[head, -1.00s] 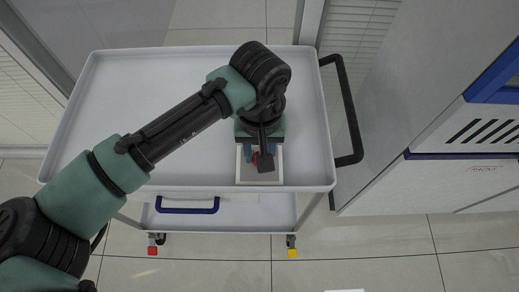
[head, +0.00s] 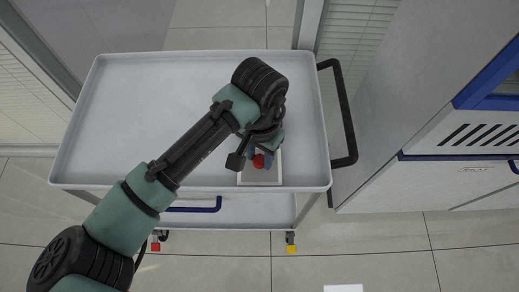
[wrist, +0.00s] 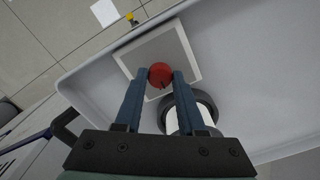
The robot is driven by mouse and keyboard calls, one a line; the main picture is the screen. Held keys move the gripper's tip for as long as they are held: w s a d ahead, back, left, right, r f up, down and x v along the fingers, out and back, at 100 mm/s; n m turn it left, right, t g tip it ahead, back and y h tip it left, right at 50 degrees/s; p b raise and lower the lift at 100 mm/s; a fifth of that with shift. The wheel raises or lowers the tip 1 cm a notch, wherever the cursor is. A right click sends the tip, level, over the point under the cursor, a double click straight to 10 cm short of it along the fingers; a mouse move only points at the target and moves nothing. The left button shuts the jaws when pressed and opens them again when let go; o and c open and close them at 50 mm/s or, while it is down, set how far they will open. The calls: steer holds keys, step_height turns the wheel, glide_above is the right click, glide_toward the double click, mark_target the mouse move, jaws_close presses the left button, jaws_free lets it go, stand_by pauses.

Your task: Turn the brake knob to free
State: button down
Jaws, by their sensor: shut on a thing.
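The red brake knob (head: 259,161) sits on a pale square plate (head: 262,178) near the front right of the white cart top. In the wrist view the round red knob (wrist: 160,75) lies between the two blue fingertips, in front of the plate (wrist: 170,46). My gripper (wrist: 159,78) is shut on the knob, with a finger touching each side. In the head view my gripper (head: 261,156) is over the plate, partly hidden by my wrist. I cannot read any marking for the knob's position.
A blue drawer handle (head: 194,209) is below the front rim.

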mark_target(260, 159)
steer(key=m+p, duration=0.1)
steer(key=m, duration=0.4)
steer(key=shift+m, duration=0.3)
stand_by(0.4)
steer(key=c, duration=0.5)
jaws_free()
step_height(260, 159, up, 13)
steer(key=p, duration=0.1)
stand_by(0.4)
